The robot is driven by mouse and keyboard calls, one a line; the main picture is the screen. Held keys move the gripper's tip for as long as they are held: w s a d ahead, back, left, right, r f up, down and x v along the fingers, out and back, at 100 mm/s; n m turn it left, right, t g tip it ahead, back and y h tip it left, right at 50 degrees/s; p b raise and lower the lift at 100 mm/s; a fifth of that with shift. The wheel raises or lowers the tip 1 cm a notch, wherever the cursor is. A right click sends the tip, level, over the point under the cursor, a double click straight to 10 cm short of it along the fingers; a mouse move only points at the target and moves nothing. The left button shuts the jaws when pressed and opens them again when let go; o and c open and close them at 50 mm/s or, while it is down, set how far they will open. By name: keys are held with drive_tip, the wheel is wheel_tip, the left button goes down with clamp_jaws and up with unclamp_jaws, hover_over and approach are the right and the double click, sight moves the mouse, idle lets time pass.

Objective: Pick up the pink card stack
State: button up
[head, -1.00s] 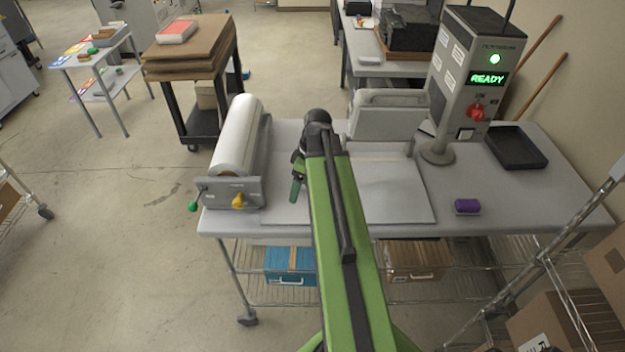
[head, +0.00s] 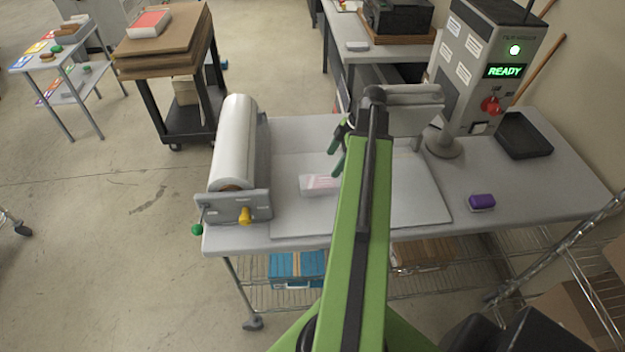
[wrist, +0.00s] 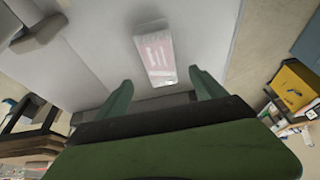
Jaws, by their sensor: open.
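The pink card stack (head: 319,184) is a small, pale pink-and-white block. It lies on the flat grey plate (head: 416,205) of the laminator table, just left of my arm. In the wrist view the pink card stack (wrist: 156,50) shows beyond the fingertips, roughly in line with the gap between them. My gripper (wrist: 160,86) is open with nothing between its green fingers. In the head view my gripper (head: 338,150) is partly hidden by my arm, and appears above and right of the stack.
A white film roll (head: 233,145) stands at the table's left. A purple-topped block (head: 481,201) sits at the right front. The control tower (head: 478,75) reading READY and a black tray (head: 523,135) are at the right back. A cart of brown boards (head: 165,45) stands back left.

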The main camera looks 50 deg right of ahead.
sight(322, 181)
drive_tip(key=b+x, duration=0.6)
drive_tip(key=x, duration=0.1)
drive_tip(key=shift+b, duration=0.3)
drive_tip(key=shift+r, duration=0.1)
drive_tip(key=b+x, duration=0.4)
drive_tip(key=shift+d+f, duration=0.1)
drive_tip(key=shift+f, duration=0.35)
drive_tip(key=shift+w+f+b, duration=0.1)
drive_tip(key=shift+f+b, duration=0.2)
drive_tip(key=shift+b, duration=0.2)
drive_tip(key=shift+r, duration=0.2)
drive_tip(key=shift+f, duration=0.2)
